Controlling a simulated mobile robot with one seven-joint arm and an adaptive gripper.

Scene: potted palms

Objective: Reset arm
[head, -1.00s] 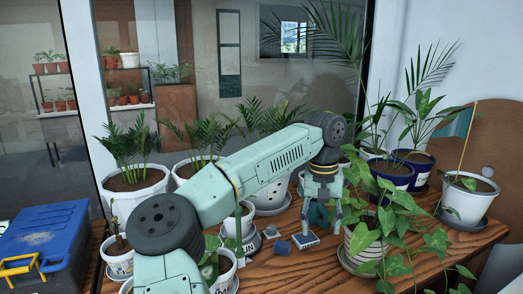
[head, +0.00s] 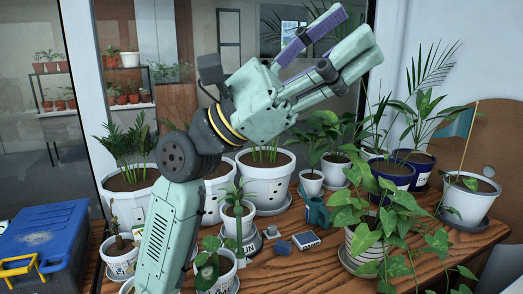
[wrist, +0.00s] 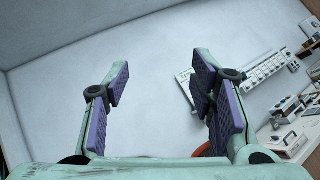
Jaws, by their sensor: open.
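My gripper (head: 335,45) is raised high above the plant table in the head view, with its fingers pointing up and to the right. Its purple-padded fingers are apart, with nothing between them. In the wrist view my gripper (wrist: 160,100) is also open and empty, facing a pale wall. My arm is folded upward over the left part of the table. It hides parts of the potted palms behind it.
A wooden table (head: 290,270) holds several potted plants, including a trailing plant (head: 365,240) at the front. A small box (head: 305,240) and a teal watering can (head: 317,212) lie mid-table. A blue toolbox (head: 45,240) stands at left.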

